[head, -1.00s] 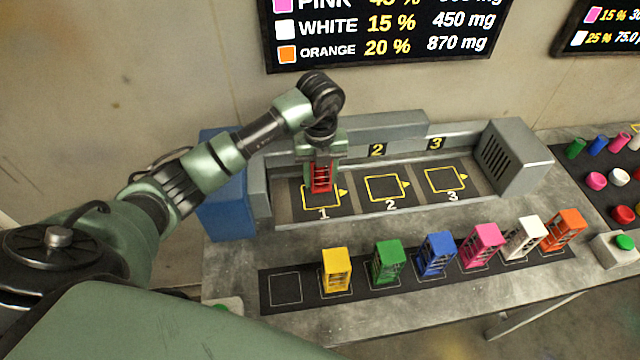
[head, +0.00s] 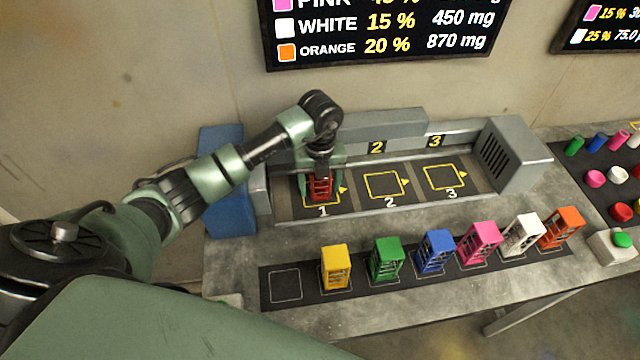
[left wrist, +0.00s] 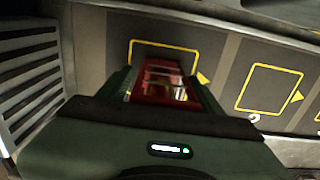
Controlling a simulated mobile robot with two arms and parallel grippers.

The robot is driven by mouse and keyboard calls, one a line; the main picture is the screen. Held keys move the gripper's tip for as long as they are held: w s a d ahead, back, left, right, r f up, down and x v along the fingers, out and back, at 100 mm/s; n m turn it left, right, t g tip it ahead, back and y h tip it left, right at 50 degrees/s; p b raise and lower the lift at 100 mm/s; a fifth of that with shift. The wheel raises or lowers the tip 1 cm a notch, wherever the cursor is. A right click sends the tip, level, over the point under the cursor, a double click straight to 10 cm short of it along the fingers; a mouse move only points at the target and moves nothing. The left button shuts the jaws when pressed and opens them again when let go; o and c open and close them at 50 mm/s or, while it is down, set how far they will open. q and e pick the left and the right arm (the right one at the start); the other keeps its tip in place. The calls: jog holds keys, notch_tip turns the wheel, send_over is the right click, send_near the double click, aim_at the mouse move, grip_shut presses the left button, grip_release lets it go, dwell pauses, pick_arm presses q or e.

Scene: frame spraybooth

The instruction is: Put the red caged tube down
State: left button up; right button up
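The red caged tube (head: 320,189) is upright at the yellow square marked 1 (head: 338,203) in the grey booth tray. It looks at or very near the tray floor; I cannot tell whether it touches. My left gripper (head: 321,178) comes down from above with its fingers on both sides of the red cage. In the left wrist view the red caged tube (left wrist: 162,82) sits between the fingers, inside the outline of square 1. The gripper looks shut on it. My right gripper is not in view.
Squares 2 (head: 385,186) and 3 (head: 445,178) are empty. A grey vented box (head: 512,158) closes the tray's right end; a blue block (head: 228,205) stands left. Yellow (head: 336,268), green, blue, pink, white and orange cages stand on the front black strip (head: 286,287), whose leftmost square is empty.

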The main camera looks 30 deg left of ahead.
pick_arm(q)
jog(key=shift+r, duration=0.3)
jog(key=shift+w+r, duration=0.1)
jog(key=shift+r, duration=0.2)
notch_tip(320, 180, up, 11)
jog(key=b, duration=0.3)
jog(key=shift+r, duration=0.1)
